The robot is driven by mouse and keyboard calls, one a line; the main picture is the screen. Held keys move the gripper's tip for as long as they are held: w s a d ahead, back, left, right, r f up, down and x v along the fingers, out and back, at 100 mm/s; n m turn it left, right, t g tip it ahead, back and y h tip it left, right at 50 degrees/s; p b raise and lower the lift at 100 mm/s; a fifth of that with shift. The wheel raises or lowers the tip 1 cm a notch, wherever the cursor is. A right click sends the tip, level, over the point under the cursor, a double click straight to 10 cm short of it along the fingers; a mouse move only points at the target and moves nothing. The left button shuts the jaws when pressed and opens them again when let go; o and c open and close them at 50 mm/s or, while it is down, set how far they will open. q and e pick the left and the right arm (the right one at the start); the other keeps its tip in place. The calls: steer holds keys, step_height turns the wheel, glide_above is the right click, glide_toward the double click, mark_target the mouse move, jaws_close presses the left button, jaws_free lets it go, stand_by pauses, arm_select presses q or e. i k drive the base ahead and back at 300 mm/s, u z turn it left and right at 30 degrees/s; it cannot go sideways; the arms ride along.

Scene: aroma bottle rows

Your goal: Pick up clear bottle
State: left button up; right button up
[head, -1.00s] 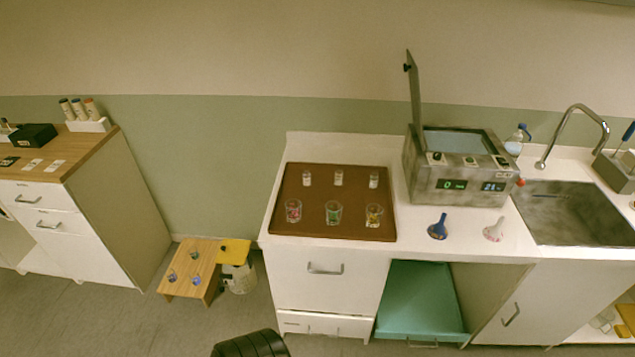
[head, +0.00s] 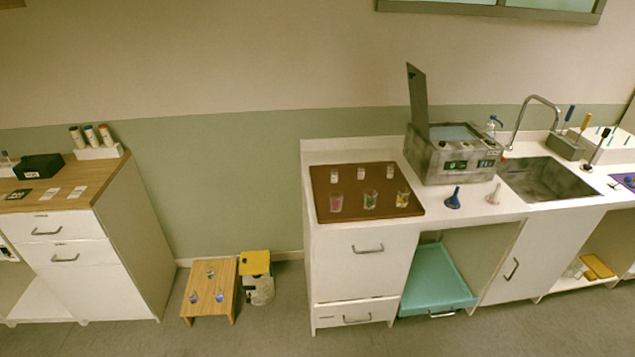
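I cannot tell which item the task calls the clear bottle. A clear bottle with a blue cap (head: 493,124) stands on the counter behind the grey machine, partly hidden by it. Small bottles with pale labels, one at the left (head: 334,174), stand in the back row on the brown tray (head: 350,217). Clear glasses with coloured contents, one of them green (head: 370,199), stand in the front row. Small glass items with blue parts, one at the left (head: 194,297), are on the low wooden stool (head: 205,306). Neither gripper is in view.
The grey machine (head: 455,160) has its lid raised. Blue (head: 453,199) and pale (head: 494,195) funnels stand before it. The sink (head: 548,180) is at right, a wooden-topped cabinet (head: 108,180) at left. A yellow-lidded bin (head: 257,263) adjoins the stool. Floor in front is clear.

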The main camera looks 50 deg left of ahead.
mark_target(333, 173)
steer(key=u, duration=1.65)
